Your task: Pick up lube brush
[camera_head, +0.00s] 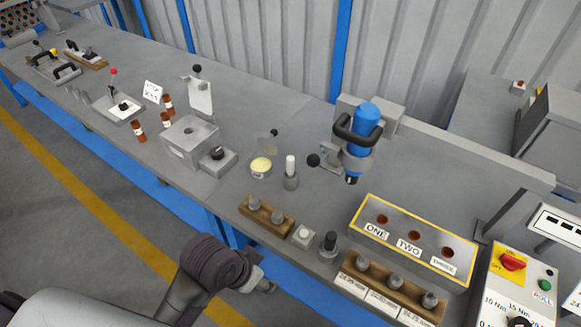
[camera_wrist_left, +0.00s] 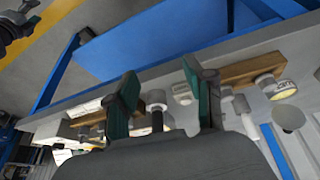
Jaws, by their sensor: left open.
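What looks like the lube brush is a white-topped handle (camera_head: 291,165) standing upright in a small grey holder (camera_head: 291,182), beside a low yellow-topped tin (camera_head: 261,166), in the head view. Its bristles are hidden. My left gripper (camera_head: 268,286) is in front of the bench edge, nearer the camera than the brush and well apart from it. In the left wrist view its two green-padded fingers (camera_wrist_left: 163,95) are spread, with nothing held between them. I cannot surely pick out the brush in that view.
A wooden block with grey knobs (camera_head: 266,215) stands between my left gripper and the brush. A blue tool with black handles (camera_head: 362,140) is right of the brush. A yellow-edged box (camera_head: 414,240) and a wooden rack (camera_head: 392,288) are at front right.

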